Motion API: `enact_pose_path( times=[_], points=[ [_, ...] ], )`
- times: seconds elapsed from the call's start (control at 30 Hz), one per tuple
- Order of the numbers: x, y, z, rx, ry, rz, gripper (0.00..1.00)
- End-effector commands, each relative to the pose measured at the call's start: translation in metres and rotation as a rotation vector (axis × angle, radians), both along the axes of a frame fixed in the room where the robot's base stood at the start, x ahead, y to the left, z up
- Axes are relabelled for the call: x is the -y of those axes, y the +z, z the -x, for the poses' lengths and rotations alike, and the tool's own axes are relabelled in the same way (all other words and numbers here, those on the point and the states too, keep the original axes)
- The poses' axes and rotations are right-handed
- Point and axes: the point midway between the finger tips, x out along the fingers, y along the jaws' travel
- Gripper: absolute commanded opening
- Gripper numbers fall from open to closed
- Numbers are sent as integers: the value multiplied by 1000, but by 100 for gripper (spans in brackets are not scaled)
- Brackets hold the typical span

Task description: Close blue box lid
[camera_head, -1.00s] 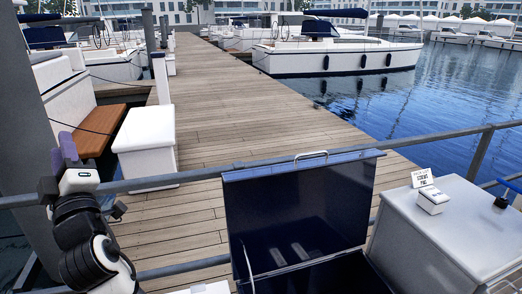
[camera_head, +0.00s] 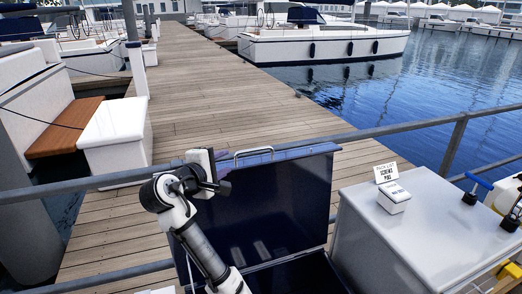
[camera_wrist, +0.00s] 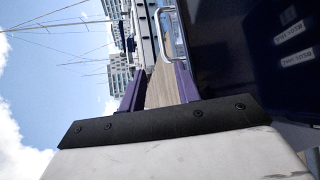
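The blue box lid (camera_head: 290,200) stands raised and open in the head view, its dark inner face toward me. A silver handle (camera_head: 254,153) sits on its top edge. The box's dark interior (camera_head: 300,275) shows below the lid. My gripper (camera_head: 222,172) is in front of the lid's upper left part, near the handle. In the wrist view the two purple fingers (camera_wrist: 158,92) are apart with nothing between them. The handle (camera_wrist: 170,33) shows just beyond the right finger, beside the dark lid (camera_wrist: 235,50). I cannot tell if anything touches.
A metal railing (camera_head: 400,131) runs behind the box. A white counter (camera_head: 400,235) on the right holds a small white box (camera_head: 394,198), a sign (camera_head: 386,173) and blue-handled tools (camera_head: 474,188). A wooden dock (camera_head: 215,100) and water lie beyond.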

Motion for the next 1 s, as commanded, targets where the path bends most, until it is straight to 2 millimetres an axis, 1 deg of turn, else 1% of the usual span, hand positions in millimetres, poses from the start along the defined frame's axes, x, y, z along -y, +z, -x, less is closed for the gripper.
enact_pose_path(
  times=[0.17,0.27,0.6,0.7,0.83,1.0],
  points=[
    [9,-3,-7,-17,-19,10,33],
    [16,-5,-19,-18,-21,10,33],
    [49,-20,-80,-16,-18,8,33],
    [57,-25,-95,-16,-18,8,33],
    [64,-30,-109,-15,-17,8,33],
    [68,-33,-117,-13,-15,7,33]
  ],
)
